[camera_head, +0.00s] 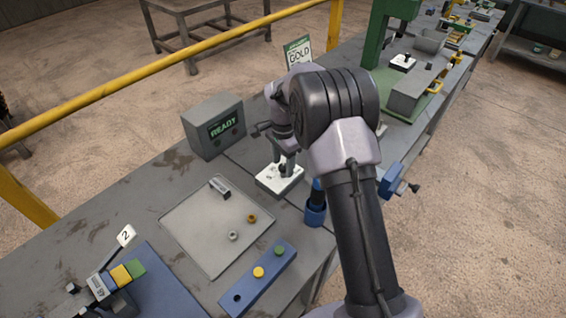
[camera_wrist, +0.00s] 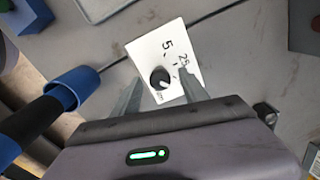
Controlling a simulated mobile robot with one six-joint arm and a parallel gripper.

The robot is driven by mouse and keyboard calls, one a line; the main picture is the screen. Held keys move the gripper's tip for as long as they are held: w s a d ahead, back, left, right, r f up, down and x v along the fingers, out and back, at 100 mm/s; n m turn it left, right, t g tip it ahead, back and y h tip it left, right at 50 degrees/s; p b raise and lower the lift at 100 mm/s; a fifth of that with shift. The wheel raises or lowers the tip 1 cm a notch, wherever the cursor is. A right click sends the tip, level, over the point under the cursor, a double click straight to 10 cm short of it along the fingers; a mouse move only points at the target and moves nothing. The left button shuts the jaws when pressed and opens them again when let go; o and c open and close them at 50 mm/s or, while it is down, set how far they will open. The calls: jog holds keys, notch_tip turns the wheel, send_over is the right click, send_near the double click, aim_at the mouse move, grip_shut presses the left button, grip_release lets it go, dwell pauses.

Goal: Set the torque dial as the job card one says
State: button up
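The torque dial is a black knob (camera_wrist: 159,78) on a white plate (camera_wrist: 148,50) in the wrist view. Printed figures, including a 5 and what looks like 25, stand beside it. I cannot make out the knob's pointer clearly. In the head view the plate (camera_head: 268,183) lies on the bench, partly under my gripper (camera_head: 286,168). My gripper (camera_wrist: 158,84) is open, one finger on each side of the knob; I cannot tell if they touch it. A standing card (camera_head: 299,54) reads GOLD; its smaller header is unreadable, so I cannot tell if it is job card one.
A grey box (camera_head: 214,126) with a READY screen stands left of the plate. A grey tray (camera_head: 190,232) with small parts and a blue button bar (camera_head: 262,285) lie nearer.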

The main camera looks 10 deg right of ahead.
aim_at(283, 166)
notch_tip(283, 166, up, 17)
jog(key=p, duration=0.5)
jog(key=shift+r, duration=0.2)
